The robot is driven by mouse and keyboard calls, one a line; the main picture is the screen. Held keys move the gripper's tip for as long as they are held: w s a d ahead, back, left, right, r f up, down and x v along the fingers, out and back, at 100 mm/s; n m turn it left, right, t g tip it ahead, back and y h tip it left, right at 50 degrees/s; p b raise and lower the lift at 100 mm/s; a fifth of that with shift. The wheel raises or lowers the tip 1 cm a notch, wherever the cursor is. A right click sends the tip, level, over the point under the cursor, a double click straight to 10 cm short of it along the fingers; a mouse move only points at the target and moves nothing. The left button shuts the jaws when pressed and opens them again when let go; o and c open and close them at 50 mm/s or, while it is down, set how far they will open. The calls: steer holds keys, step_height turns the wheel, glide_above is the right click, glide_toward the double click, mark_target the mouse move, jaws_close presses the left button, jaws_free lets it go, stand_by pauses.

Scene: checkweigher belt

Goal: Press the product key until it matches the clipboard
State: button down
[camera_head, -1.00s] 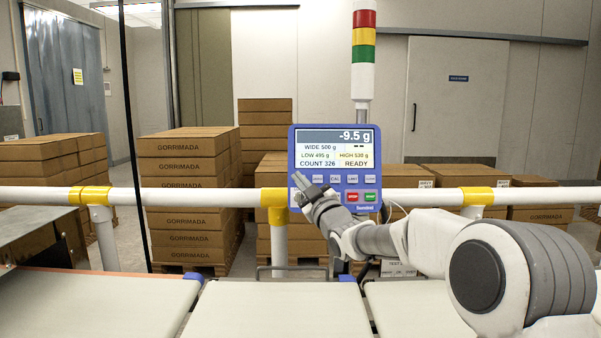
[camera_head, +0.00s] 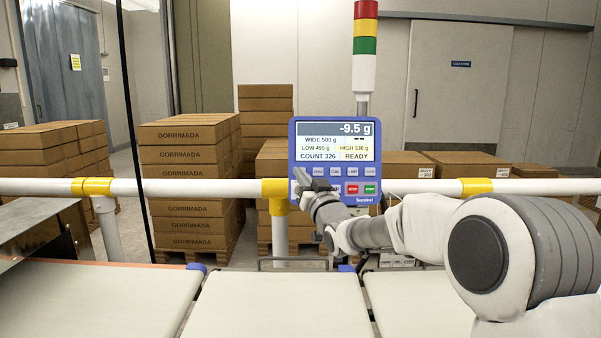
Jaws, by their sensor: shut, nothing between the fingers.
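The blue control panel (camera_head: 335,122) stands behind the belts in the middle of the view. Its screen (camera_head: 335,141) reads -9.5 g, WIDE 500 g, LOW 495 g, HIGH 530 g, COUNT 326 and READY. Below the screen is a row of small light keys (camera_head: 352,171), with a red key (camera_head: 352,188) and a green key (camera_head: 370,188) under them. My gripper (camera_head: 298,176) is shut and empty, its tip at the panel's lower left in the picture. It hides the left end of the key area; I cannot tell whether it touches a key. No clipboard shows in this view.
A white rail (camera_head: 400,187) with yellow joints runs across behind the belts. Pale belts (camera_head: 280,305) fill the foreground and are empty. Stacked cartons (camera_head: 187,190) stand behind the rail. A red, yellow and green signal tower (camera_head: 365,45) rises behind the panel.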

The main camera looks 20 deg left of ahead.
steer(key=w, duration=0.1)
steer(key=p, duration=0.3)
glide_toward(294, 165)
steer(key=w+a+r, duration=0.1)
steer(key=a+r, duration=0.1)
steer(key=shift+w+a+f, duration=0.1)
steer(key=shift+w+f, duration=0.1)
steer(key=shift+w, duration=0.3)
steer(key=shift+w+a+f, duration=0.1)
steer(key=shift+w+f, duration=0.1)
steer(key=shift+w, duration=0.35)
stand_by(1.0)
steer(key=shift+w+a, duration=0.1)
steer(key=shift+w, duration=0.25)
steer(key=shift+w+f, duration=0.15)
steer(key=shift+w, duration=0.2)
stand_by(0.6)
stand_by(0.4)
steer(key=shift+s+b, duration=0.6)
steer(key=shift+b, duration=0.2)
steer(key=shift+s, duration=0.1)
